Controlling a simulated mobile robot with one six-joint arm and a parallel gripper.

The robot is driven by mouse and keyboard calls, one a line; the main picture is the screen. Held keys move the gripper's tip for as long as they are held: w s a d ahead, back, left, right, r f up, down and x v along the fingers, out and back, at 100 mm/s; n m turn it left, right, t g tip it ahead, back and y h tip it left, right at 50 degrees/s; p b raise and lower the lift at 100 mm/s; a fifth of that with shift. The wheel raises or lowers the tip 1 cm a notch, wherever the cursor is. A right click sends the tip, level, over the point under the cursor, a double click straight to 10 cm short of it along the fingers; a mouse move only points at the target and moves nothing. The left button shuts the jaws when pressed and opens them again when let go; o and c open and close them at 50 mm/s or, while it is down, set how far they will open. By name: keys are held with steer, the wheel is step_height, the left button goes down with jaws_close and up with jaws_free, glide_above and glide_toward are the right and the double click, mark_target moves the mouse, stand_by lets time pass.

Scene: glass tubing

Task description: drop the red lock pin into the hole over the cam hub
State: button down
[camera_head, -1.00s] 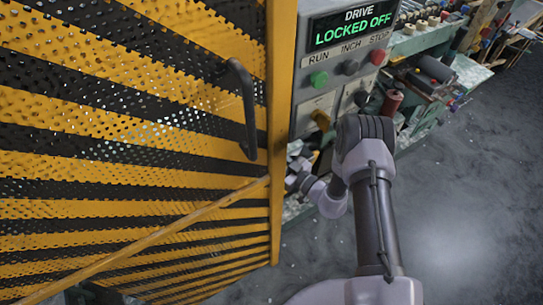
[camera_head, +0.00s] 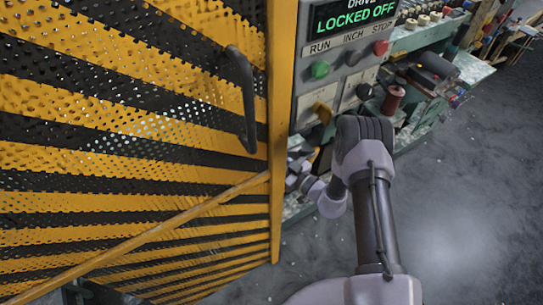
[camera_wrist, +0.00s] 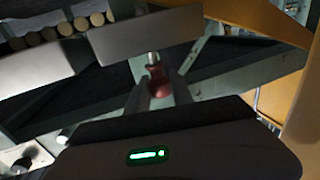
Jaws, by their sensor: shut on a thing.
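In the wrist view my gripper (camera_wrist: 160,92) is shut on the red lock pin (camera_wrist: 158,78). The pin's red part sits between the two fingers, and a short silver end sticks out beyond them. In the head view my arm reaches toward the edge of the yellow and black guard, and my gripper there is mostly hidden behind the wrist and the guard post. The pin cannot be made out in the head view. I cannot pick out the cam hub or its hole in either view.
A perforated striped guard (camera_head: 130,130) with a dark handle (camera_head: 243,100) fills the left. A control panel (camera_head: 345,60) reading "LOCKED OFF" stands above my wrist. A red spool (camera_head: 393,101) and bench clutter lie to its right. Grey floor (camera_head: 460,200) is open at lower right. In the wrist view, grey plates (camera_wrist: 145,35) lie beyond the pin.

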steer(key=shift+f, duration=0.85)
steer(key=c, duration=1)
jaws_free()
steer(key=shift+c, duration=0.2)
steer(key=p+v, duration=0.5)
steer(key=v, duration=1.2)
steer(key=shift+s, duration=0.2)
steer(key=shift+d, duration=0.2)
